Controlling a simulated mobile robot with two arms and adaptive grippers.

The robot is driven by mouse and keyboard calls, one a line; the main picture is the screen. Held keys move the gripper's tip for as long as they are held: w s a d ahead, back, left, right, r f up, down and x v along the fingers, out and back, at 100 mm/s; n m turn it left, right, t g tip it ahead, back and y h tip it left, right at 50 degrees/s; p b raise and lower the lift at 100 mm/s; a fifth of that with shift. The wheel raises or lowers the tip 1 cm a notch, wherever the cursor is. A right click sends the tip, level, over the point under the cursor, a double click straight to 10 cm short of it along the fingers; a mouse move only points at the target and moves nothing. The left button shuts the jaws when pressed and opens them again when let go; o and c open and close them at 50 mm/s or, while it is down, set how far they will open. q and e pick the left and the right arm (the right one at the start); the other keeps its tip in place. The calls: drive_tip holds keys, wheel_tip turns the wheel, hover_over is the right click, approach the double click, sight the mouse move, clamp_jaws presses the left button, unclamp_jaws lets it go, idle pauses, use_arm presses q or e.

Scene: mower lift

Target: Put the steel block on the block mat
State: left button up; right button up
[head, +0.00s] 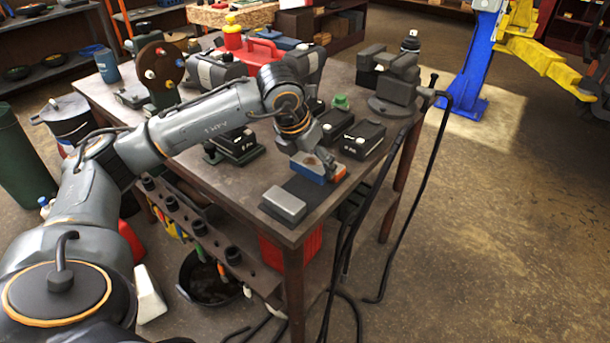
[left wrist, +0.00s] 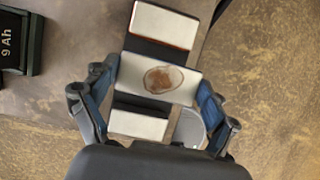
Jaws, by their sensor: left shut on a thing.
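My left gripper (head: 322,160) is over the front right end of the workbench, shut on a pale block with a brown stain on top (left wrist: 158,78). Its fingers press the block's two ends in the left wrist view (left wrist: 155,100). A plain grey, steel-looking block (head: 284,203) lies at the bench corner, on or against a dark mat (head: 306,189). A block with an orange side (head: 338,172) lies beyond the held one. I cannot tell whether the held block touches the mat.
Black batteries (head: 361,139) stand behind the mat. A vise (head: 395,90) is at the bench's right edge, with black cables hanging beside it. A red can (head: 258,55) and other tools crowd the back. The bench's edges are close to the blocks.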

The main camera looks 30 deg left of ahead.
sight(303, 175)
use_arm(q)
drive_tip(key=shift+s+a+f, duration=0.25)
drive_tip(key=shift+s+f, duration=0.15)
drive_tip(key=shift+f, duration=0.05)
drive_tip(key=f, duration=0.1)
drive_tip(key=f+p, duration=0.1)
drive_tip(key=f, duration=0.1)
drive_tip(key=shift+s+a, duration=0.1)
drive_tip(key=shift+s, duration=0.15)
drive_tip(key=shift+f, duration=0.3)
drive_tip(key=shift+w, duration=0.1)
drive_tip(key=shift+f, duration=0.1)
drive_tip(key=shift+f, duration=0.1)
drive_tip(key=o, duration=1.4)
drive_tip(key=shift+c, duration=0.2)
